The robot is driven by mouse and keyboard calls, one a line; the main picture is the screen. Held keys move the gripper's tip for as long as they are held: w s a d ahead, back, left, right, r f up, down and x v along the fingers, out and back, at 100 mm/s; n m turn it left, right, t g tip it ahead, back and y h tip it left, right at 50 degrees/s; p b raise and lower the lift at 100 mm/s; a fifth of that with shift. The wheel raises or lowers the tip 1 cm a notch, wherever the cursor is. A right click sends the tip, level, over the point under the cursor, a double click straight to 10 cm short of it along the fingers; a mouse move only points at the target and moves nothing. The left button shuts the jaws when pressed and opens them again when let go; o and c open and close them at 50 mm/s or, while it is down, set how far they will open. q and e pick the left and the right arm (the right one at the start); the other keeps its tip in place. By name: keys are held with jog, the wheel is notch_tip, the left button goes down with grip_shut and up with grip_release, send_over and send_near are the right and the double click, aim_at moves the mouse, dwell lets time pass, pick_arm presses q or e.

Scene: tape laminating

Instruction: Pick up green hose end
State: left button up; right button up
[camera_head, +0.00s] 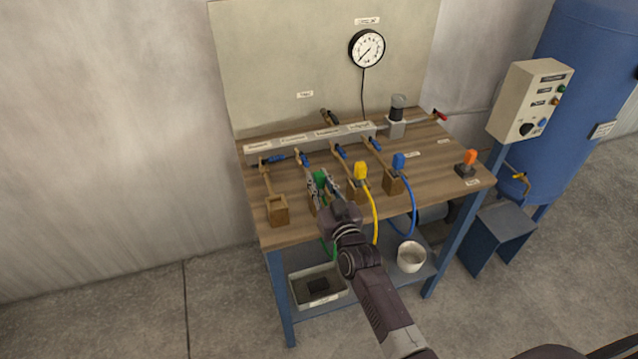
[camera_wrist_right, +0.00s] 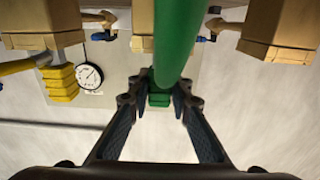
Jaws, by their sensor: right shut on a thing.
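The green hose end (camera_head: 321,179) is at the second wooden block from the left on the bench, mostly covered by my right gripper (camera_head: 322,187). In the right wrist view my gripper (camera_wrist_right: 160,97) has its two fingers closed on the green hose end (camera_wrist_right: 159,100). The thick green hose (camera_wrist_right: 176,40) runs from there toward the camera. In the head view a bit of green hose also hangs below the bench's front edge. Whether the end still touches its block is hidden. My left gripper is not in view.
A yellow hose end (camera_head: 361,170) and a blue hose end (camera_head: 398,161) stand on blocks to the right. An empty-looking wooden block (camera_head: 277,211) is at the left. A manifold with blue-handled valves (camera_head: 303,158) lies behind. An orange-topped piece (camera_head: 469,157) stands at the right edge.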

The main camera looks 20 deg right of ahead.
grip_shut()
jog(key=shift+r, duration=0.1)
